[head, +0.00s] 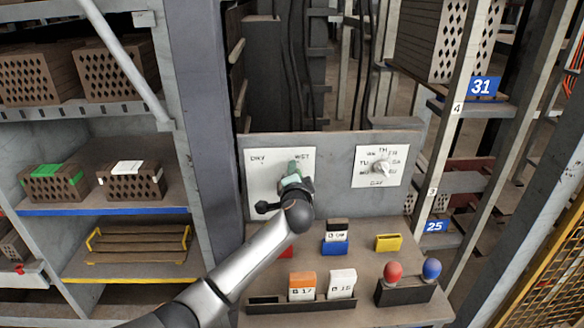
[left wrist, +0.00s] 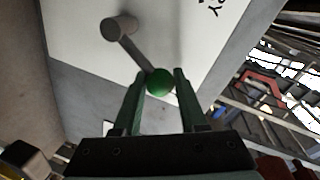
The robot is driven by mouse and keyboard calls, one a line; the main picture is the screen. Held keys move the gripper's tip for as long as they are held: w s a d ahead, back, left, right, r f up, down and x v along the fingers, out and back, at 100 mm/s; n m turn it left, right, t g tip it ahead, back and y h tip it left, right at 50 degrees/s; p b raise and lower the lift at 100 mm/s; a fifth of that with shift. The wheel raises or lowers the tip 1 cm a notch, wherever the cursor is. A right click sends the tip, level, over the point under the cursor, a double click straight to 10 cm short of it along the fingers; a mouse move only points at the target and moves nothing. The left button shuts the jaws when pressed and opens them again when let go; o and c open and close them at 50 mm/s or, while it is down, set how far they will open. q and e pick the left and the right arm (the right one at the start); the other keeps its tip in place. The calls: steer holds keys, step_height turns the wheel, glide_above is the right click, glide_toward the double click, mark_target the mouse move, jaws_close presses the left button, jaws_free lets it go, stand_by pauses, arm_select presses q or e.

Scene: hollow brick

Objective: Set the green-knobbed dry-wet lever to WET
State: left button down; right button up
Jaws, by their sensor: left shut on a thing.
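The dry-wet plate (head: 262,184) is a white panel on the grey board, with DRY printed at its upper left and WET at its upper right. My left gripper (head: 292,178) is in front of its right part, just below the WET label. In the left wrist view, my left gripper (left wrist: 160,82) is shut on the green knob (left wrist: 160,82), with one dark green finger on each side. The lever's grey rod (left wrist: 134,50) runs from the knob to a round pivot (left wrist: 116,28). In the head view, the gripper hides most of the lever.
A day dial (head: 381,168) is on the same board to the right. Below are card holders (head: 302,286), a yellow block (head: 388,242) and red and blue knobs (head: 411,271) on a dark box. Brick shelves (head: 100,209) stand at left, and a grey post (head: 190,110) beside the board.

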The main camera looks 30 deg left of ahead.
arm_select(q)
steer(key=shift+d+f+m, duration=0.1)
steer(key=shift+d+m, duration=0.05)
steer(key=shift+m, duration=0.15)
stand_by(0.4)
steer(key=shift+c, duration=2.3)
jaws_free()
steer(key=shift+w, duration=0.1)
steer(key=v, duration=1.2)
steer(key=shift+d, duration=0.2)
